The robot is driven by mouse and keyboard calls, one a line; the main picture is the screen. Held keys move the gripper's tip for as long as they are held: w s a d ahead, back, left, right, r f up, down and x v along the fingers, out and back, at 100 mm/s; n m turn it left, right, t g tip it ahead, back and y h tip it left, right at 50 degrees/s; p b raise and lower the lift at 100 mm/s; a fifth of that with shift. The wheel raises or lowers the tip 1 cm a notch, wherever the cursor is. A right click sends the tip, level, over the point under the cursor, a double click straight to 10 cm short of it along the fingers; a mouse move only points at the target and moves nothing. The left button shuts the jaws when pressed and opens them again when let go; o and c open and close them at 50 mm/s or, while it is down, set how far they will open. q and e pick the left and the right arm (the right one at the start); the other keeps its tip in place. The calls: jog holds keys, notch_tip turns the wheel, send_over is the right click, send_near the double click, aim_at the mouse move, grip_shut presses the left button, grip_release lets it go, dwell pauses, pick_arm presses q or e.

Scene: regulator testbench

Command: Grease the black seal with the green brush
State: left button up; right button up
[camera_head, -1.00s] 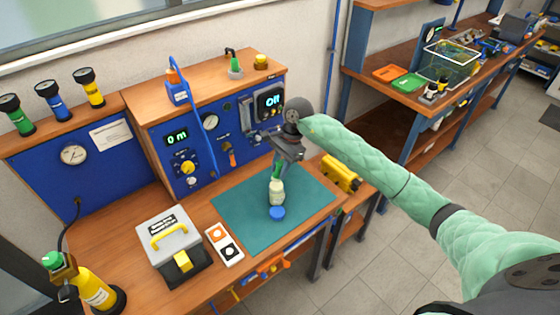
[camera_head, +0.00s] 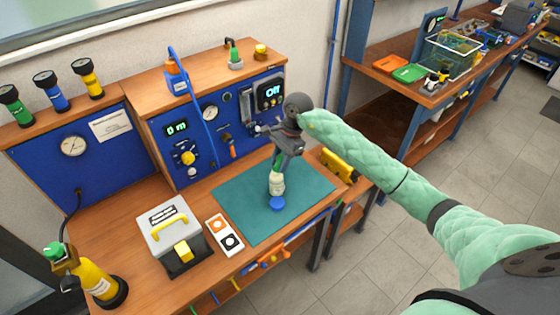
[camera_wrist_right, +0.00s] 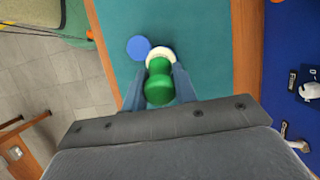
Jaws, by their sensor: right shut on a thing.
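The green brush (camera_wrist_right: 158,88) is upright in my right gripper (camera_head: 278,164), which is shut on it. In the head view the brush (camera_head: 278,160) goes down into the mouth of a pale jar (camera_head: 276,185). The jar's rim (camera_wrist_right: 161,53) shows behind the brush in the wrist view; the bristles are hidden. The black seal (camera_head: 231,242) lies on a white plate (camera_head: 222,232) left of the mat, next to an orange seal. My left gripper is not in view.
A blue lid (camera_head: 277,203) lies on the teal mat (camera_head: 245,215) in front of the jar. A grey box with a yellow handle (camera_head: 170,229) stands left of the plate. A blue panel (camera_head: 150,150) rises behind. The mat is otherwise clear.

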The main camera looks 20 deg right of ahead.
aim_at(280, 156)
jog(key=shift+f+b, duration=0.5)
jog(key=shift+b, duration=0.05)
dwell(1.0)
jog(key=shift+s+f+b, duration=0.1)
jog(key=shift+f+b, duration=0.05)
jog(key=shift+b, duration=0.5)
dwell(2.4)
jog(key=shift+r, duration=3.65)
